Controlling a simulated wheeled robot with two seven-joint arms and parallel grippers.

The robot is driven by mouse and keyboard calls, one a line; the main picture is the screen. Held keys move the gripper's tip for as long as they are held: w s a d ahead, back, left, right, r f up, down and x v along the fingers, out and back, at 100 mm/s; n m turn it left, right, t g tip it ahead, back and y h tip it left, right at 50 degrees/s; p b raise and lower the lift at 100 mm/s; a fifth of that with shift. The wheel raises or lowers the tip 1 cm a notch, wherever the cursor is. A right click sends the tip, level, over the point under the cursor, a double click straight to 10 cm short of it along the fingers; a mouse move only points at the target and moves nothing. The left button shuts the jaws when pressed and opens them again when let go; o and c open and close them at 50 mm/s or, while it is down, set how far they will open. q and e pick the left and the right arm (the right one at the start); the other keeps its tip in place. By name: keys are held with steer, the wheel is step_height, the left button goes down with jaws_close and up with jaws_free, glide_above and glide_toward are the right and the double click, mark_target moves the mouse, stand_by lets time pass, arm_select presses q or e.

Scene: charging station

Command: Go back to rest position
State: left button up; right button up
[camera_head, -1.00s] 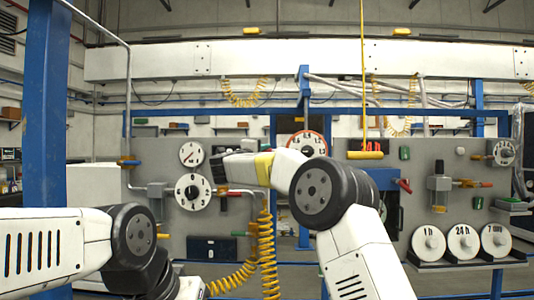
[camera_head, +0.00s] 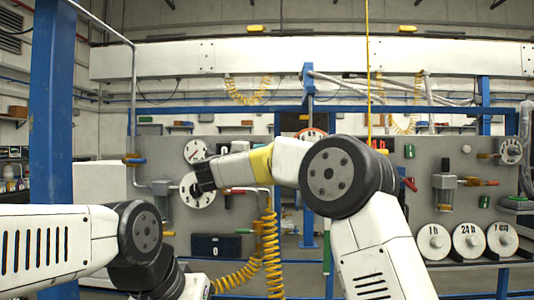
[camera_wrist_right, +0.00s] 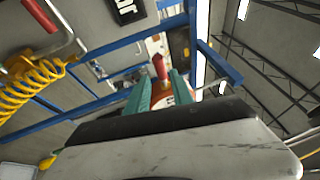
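My right arm reaches up from the bottom of the head view and bends left. Its dark gripper (camera_head: 203,177) is in front of the panel's lower left dial, and its fingers are hard to make out there. In the right wrist view, the two teal fingers of the right gripper (camera_wrist_right: 159,88) stand apart with a gap between them. A red part (camera_wrist_right: 160,67) shows in line with the gap, seemingly beyond the fingers. My left arm (camera_head: 140,235) is bent at the lower left of the head view. Its gripper is out of view.
A grey panel (camera_head: 300,200) with dials, valves and coiled yellow hoses (camera_head: 271,250) stands ahead. A blue post (camera_head: 52,110) rises at left, near my left arm. A red handle (camera_wrist_right: 30,28) and yellow coil are in the wrist view.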

steer(key=shift+s, duration=0.1)
stand_by(0.3)
steer(key=s+d+r+n+y, duration=0.4)
steer(key=s+n+y, duration=0.4)
steer(key=n+y, duration=0.55)
steer(key=s+d+f+n+g+h, duration=0.1)
steer(key=s+d+f+n+g, duration=0.2)
steer(key=s+d+f, duration=0.3)
steer(key=s+d+f+n+g+h, duration=0.1)
steer(key=s+d+f+n+g, duration=0.3)
steer(key=s+f, duration=1.1)
steer(key=s+d+f+n+g+h, duration=0.1)
steer(key=s+d+f+n+g, duration=0.2)
steer(key=s+f, duration=0.8)
steer(key=d+g, duration=0.2)
steer(key=d, duration=0.2)
steer(key=shift+s+d+f+n, duration=0.2)
steer(key=shift+d+n, duration=0.15)
